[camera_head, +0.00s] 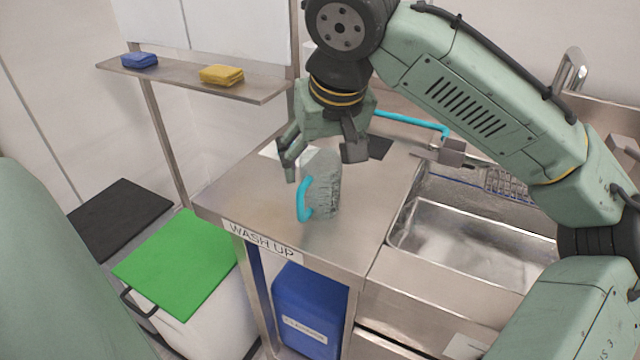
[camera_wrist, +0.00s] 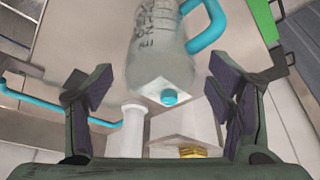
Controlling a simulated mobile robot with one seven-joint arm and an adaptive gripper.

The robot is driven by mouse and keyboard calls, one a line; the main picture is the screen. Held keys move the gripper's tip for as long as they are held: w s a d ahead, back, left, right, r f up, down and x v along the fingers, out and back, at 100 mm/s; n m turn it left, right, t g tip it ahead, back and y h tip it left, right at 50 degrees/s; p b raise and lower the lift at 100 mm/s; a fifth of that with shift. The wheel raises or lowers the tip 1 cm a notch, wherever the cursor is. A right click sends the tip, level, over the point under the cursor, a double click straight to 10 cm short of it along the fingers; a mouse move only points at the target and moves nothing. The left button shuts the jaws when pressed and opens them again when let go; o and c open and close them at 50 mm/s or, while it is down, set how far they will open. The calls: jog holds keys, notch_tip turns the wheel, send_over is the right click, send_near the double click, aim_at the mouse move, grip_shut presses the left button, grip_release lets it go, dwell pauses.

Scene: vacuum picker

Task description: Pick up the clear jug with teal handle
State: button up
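The clear jug (camera_head: 325,190) with its teal handle (camera_head: 304,200) stands upright on the steel counter (camera_head: 235,200), near its front edge. The handle faces front-left. My gripper (camera_head: 321,160) is open above and around the jug's top, one finger to each side. I see no clear finger contact. My gripper partly hides the jug's top in the head view.
A steel sink (camera_head: 465,235) is right of the jug, with a teal hose (camera_head: 410,120) behind. A shelf (camera_head: 180,78) with blue (camera_head: 139,60) and yellow (camera_head: 221,75) sponges is at back left. A green-lidded bin (camera_head: 180,260) stands below left. Counter around the jug is mostly clear.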

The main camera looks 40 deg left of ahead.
jog(key=c, duration=1.3)
jog(key=shift+o, duration=0.2)
jog(key=shift+r, duration=0.1)
